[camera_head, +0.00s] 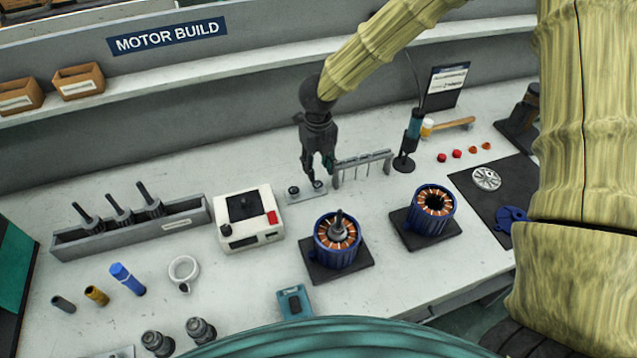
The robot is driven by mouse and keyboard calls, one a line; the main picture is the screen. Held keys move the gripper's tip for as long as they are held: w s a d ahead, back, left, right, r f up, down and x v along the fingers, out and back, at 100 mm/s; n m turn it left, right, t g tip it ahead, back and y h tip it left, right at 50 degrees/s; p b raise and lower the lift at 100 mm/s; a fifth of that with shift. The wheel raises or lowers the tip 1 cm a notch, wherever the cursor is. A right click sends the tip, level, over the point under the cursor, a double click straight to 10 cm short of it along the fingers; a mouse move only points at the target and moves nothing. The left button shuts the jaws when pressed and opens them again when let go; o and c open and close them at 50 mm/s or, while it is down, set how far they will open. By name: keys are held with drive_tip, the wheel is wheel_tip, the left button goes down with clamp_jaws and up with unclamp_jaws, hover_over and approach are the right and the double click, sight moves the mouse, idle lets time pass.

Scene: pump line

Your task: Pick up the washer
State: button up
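A small grey plate (305,195) lies on the bench near the middle. It bears two small dark round pieces, one on the left (293,190) and one on the right (317,186). They may be washers or bearings; they are too small to tell. My gripper (318,176) points down just above the right piece, with its fingers apart and a gap showing between them. I see nothing held in it. Whether a fingertip touches the right piece, I cannot tell.
A rack with hanging hooks (363,167) stands close to the right of my gripper. A white box with a red button (248,216) is to the left. Two blue motor housings (338,258) (433,228) stand in front. Free bench lies behind the plate.

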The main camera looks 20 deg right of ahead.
sight(317, 182)
drive_tip(key=w+f, duration=0.2)
drive_tip(key=f, duration=0.1)
drive_tip(key=shift+p, duration=0.4)
drive_tip(key=shift+s+f+p, duration=0.35)
drive_tip(key=shift+f, duration=0.5)
drive_tip(key=shift+s+f, duration=0.2)
drive_tip(key=shift+f, duration=0.35)
drive_tip(key=shift+w+f, duration=0.35)
drive_tip(key=shift+f, duration=0.05)
drive_tip(key=shift+s+r, duration=0.25)
drive_tip(key=shift+f, duration=0.1)
drive_tip(key=shift+w+f, duration=0.1)
drive_tip(key=shift+f, duration=0.15)
